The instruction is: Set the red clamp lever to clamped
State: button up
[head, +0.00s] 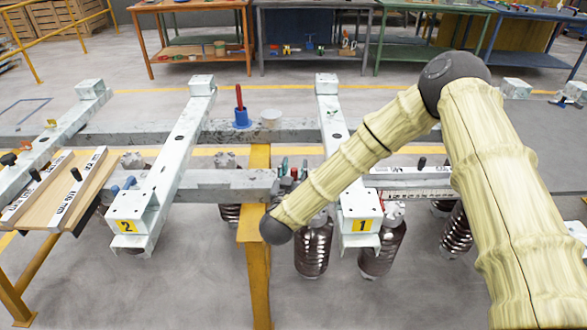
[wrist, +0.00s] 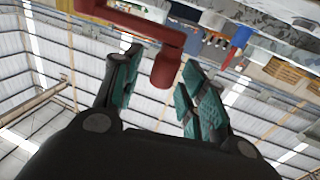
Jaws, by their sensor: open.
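The red clamp lever (wrist: 166,65) shows in the wrist view as a red bar from the top left with a round knob end hanging down. My gripper (wrist: 160,74) is open, with one teal-padded finger left of the knob and one right of it. The knob lies between the fingertips in the picture; I see gaps on both sides and cannot tell any contact. In the head view my arm reaches down to the left, and neither the gripper nor the lever can be made out there. The lever's pivot is outside the wrist view.
White cross arms, labelled 2 (head: 129,208) and 1 (head: 360,208), cross the beams. Brown insulators (head: 313,250) hang below. A wooden board (head: 57,192) lies at left, and a yellow post (head: 256,270) stands in front.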

jog(key=shift+w, duration=0.2)
grip_shut()
